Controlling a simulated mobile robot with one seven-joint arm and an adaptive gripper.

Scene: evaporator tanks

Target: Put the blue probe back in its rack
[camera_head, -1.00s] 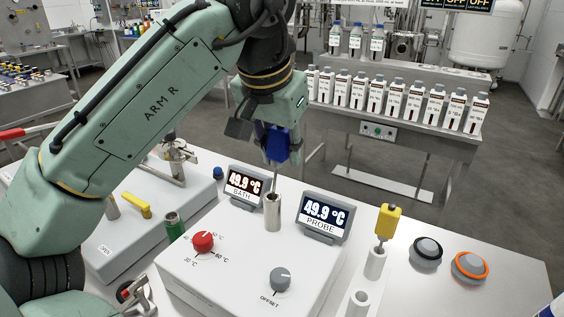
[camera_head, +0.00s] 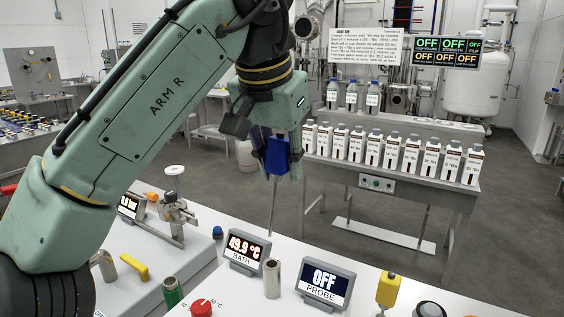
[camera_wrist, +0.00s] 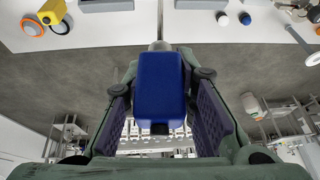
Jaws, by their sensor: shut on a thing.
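My gripper (camera_head: 277,165) is shut on the blue handle of the blue probe (camera_head: 277,154). The probe hangs upright with its thin metal rod (camera_head: 273,205) pointing down, its tip a little above the steel well (camera_head: 272,278) of the bath. The wrist view also shows the blue handle (camera_wrist: 160,88) between my two fingers. A yellow probe (camera_head: 388,289) stands at the right in the head view; its holder is below the frame, so the rack is hidden there.
The bath display (camera_head: 247,251) reads 49.9 °C, and the probe display (camera_head: 325,283) reads OFF. A red knob (camera_head: 201,308) and a green cylinder (camera_head: 172,291) are at the front. A bench with a row of bottles (camera_head: 390,150) stands behind, across open floor.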

